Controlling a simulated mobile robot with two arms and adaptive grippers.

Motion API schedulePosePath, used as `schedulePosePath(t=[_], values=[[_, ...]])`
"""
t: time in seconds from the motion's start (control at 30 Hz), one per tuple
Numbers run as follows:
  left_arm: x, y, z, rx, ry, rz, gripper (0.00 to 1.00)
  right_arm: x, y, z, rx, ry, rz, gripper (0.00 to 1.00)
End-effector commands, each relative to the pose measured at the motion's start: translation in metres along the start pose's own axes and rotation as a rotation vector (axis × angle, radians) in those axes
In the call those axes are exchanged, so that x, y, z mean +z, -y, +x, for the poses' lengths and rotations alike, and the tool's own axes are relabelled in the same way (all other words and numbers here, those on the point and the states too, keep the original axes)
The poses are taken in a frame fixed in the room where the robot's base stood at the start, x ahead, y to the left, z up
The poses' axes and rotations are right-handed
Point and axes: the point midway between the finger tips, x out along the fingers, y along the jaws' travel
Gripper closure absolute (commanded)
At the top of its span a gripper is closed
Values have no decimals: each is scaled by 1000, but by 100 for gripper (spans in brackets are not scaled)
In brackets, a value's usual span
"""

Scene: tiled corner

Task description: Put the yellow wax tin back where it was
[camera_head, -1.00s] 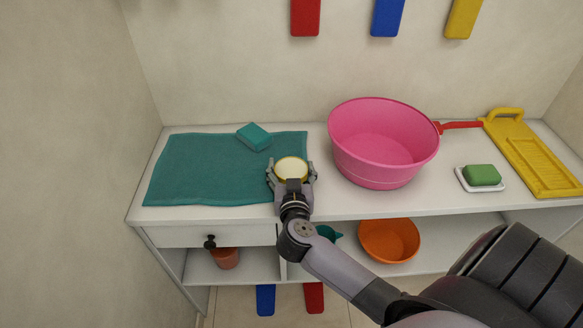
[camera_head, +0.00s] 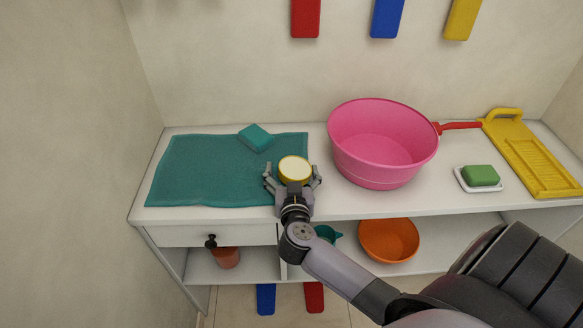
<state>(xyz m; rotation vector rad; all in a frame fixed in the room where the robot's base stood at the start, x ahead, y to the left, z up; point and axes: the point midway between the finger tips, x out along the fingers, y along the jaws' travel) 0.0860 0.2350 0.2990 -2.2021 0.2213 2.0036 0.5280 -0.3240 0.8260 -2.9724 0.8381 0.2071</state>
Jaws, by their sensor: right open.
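The yellow wax tin (camera_head: 295,170), with a pale round top, stands on the white counter at the right edge of the teal cloth. My right gripper (camera_head: 293,178) is at the near side of the tin, its fingers spread open to the left and right of it. Whether the tin rests partly on the cloth is hidden by the gripper. My left gripper is not in view.
The teal cloth (camera_head: 205,175) with a teal sponge (camera_head: 255,137) lies left. A pink basin (camera_head: 383,145) stands close on the right. Farther right are a green soap (camera_head: 480,175) and a yellow washboard (camera_head: 530,155). An orange bowl (camera_head: 389,241) sits on the shelf below.

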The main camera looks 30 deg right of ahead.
Motion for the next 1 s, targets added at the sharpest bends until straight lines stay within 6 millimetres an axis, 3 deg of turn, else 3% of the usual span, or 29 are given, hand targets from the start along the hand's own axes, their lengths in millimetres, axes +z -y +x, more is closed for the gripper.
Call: schedulePosePath(t=[0.03, 0.17, 0.47, 0.8, 1.0], values=[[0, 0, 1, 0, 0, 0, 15, 13, 0, -2, -1, 25, -12, 11], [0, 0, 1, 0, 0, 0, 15, 13, 0, -2, -2, 25, -13, 11], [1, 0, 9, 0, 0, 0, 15, 0, 2, -6, -5, 22, -10, 11], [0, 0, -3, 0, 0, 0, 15, -6, 1, -82, -4, 18, -7, 11], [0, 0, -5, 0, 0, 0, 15, -7, 0, -112, -3, 13, -6, 11]])
